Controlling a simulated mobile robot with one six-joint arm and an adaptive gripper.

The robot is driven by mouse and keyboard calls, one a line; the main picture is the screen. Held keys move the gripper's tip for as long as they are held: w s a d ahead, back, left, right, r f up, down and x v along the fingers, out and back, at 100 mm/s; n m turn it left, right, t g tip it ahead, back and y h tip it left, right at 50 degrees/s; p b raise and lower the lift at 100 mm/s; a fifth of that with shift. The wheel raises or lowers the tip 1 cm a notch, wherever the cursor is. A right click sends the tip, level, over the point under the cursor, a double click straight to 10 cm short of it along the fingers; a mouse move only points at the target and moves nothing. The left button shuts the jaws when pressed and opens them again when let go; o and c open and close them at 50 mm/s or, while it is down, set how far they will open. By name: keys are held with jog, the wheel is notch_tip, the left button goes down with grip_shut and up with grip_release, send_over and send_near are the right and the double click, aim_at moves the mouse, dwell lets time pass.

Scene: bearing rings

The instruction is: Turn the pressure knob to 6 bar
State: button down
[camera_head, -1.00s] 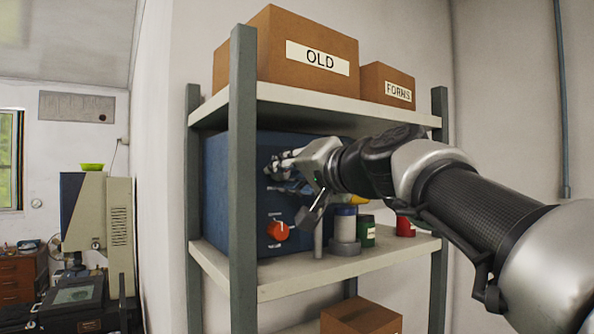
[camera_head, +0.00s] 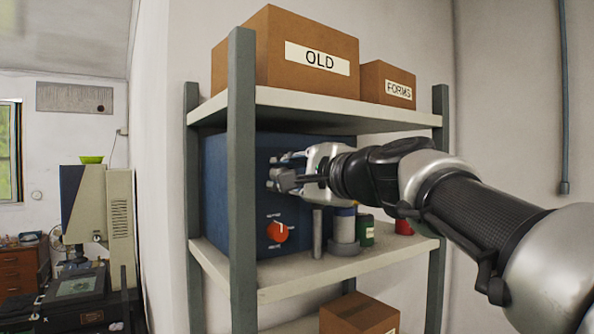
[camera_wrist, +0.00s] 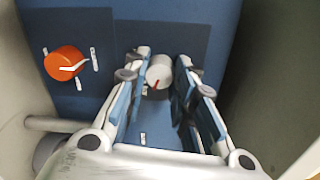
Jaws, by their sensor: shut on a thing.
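A light grey round knob (camera_wrist: 160,74) with a red pointer mark sits on the blue control box (camera_head: 218,190), on the shelf. In the wrist view it lies between the two fingertips of my gripper (camera_wrist: 161,70). My gripper is shut on this grey knob. In the head view my gripper (camera_head: 274,176) is at the front of the box, and its fingers hide the knob. An orange knob (camera_head: 278,232) with a white pointer sits lower on the box; it also shows left in the wrist view (camera_wrist: 65,64). The knob markings are too small to read.
A grey post (camera_head: 317,232), a grey and blue cylinder (camera_head: 344,232), a green can (camera_head: 367,230) and a red can (camera_head: 404,226) stand on the shelf below my gripper. A shelf upright (camera_head: 242,170) stands at the front left. A shelf board (camera_head: 310,102) is above.

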jog(key=shift+m, duration=0.9)
jog(key=c, duration=1.3)
grip_release()
jog(key=v, duration=1.2)
jog(key=shift+d, duration=0.1)
jog(key=shift+f, duration=0.15)
